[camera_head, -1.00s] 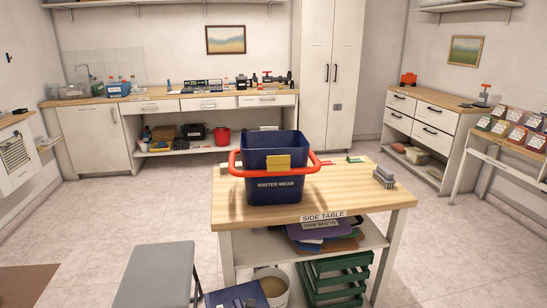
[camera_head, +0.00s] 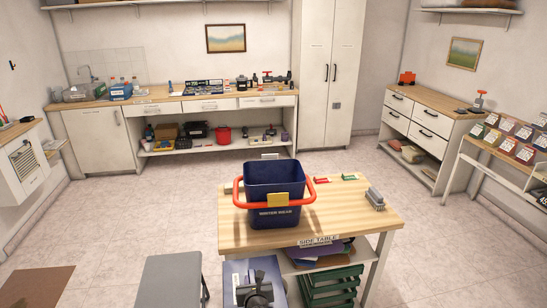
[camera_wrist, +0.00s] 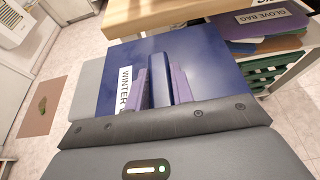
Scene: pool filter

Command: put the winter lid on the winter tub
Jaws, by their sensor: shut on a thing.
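The winter tub (camera_head: 273,188) is dark blue and stands upright on the side table (camera_head: 340,222), with its top open. My gripper (camera_wrist: 161,82) is shut on the lid's upright blue grip. It holds the lid in front of the table, lower in the head view than the tub.
A grey stool (camera_head: 172,280) stands left of the lid. A grey brush (camera_head: 375,198) and small red and green items (camera_head: 349,177) lie on the table's right part.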

